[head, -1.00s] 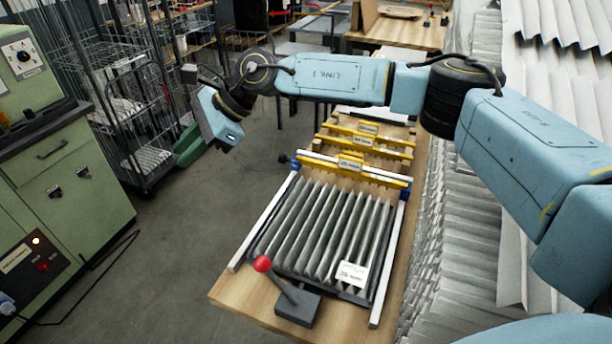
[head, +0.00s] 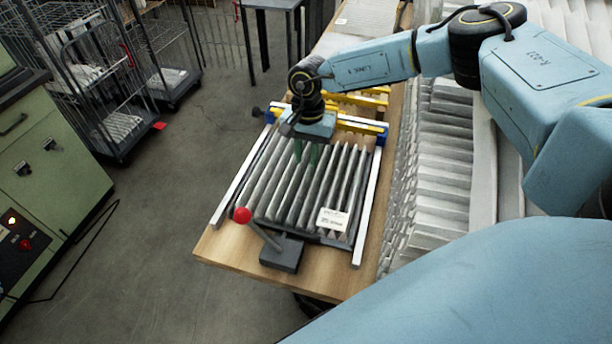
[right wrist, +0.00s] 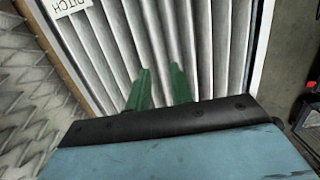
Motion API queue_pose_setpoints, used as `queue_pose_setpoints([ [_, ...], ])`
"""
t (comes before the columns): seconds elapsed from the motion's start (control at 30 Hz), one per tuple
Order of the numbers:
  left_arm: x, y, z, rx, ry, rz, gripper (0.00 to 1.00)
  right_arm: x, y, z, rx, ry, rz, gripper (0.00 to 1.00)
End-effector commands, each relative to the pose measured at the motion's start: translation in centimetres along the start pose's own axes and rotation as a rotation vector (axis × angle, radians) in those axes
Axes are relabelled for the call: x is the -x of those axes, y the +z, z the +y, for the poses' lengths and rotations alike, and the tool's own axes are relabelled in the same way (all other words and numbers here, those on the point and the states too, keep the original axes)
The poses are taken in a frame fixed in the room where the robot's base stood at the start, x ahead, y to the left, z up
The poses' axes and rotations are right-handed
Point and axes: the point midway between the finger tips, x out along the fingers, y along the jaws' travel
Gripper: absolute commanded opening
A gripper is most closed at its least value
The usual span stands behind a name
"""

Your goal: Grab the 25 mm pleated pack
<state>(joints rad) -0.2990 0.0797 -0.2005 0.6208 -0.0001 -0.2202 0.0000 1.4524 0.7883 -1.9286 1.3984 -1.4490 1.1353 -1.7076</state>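The grey pleated pack (head: 276,188) lies between two white rails on the wooden bench. A white label (head: 332,219) sits at its near right corner; the text is too small to read for sure. In the right wrist view the pleats (right wrist: 215,45) run away under the gripper. Part of a label (right wrist: 72,6) shows upside down, reading "PITCH". My right gripper (head: 306,153) points down over the far part of the pack. Its two green fingers (right wrist: 159,86) are apart with nothing visible between them. Whether the tips touch the pleats is unclear. My left gripper is not in view.
A lever with a red knob (head: 242,215) stands at the near end of the pack. A yellow toothed bar (head: 360,127) and blue end blocks lie behind it. A large stack of pleated material (head: 440,170) borders the bench on the right.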

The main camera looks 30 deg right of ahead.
Motion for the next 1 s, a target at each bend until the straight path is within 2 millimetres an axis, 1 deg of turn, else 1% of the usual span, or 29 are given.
queue_pose_setpoints([
  [0.07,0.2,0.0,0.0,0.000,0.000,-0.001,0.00,-0.6,0.0,0.1,-0.001,0.002,0.000,0.22],
  [0.23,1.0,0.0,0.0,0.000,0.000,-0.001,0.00,-3.0,0.0,0.2,-0.001,0.003,-0.002,0.22],
  [0.3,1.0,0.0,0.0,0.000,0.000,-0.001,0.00,-4.1,0.0,0.2,-0.001,0.002,-0.002,0.22],
  [0.4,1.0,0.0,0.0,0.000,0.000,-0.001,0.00,-5.0,-0.1,0.1,-0.001,0.000,-0.001,0.22],
  [0.5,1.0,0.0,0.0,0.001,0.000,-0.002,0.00,-5.3,-0.1,0.2,-0.001,0.000,-0.001,0.22],
  [0.67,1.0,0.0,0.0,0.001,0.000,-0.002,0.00,-5.3,-0.1,0.1,-0.001,0.000,-0.001,0.22],
  [0.83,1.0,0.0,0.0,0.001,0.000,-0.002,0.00,-5.3,-0.1,0.1,-0.001,-0.001,-0.001,0.00],
  [1.0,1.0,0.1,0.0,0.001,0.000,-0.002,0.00,-5.2,-0.1,0.1,-0.001,-0.001,-0.001,0.00],
])
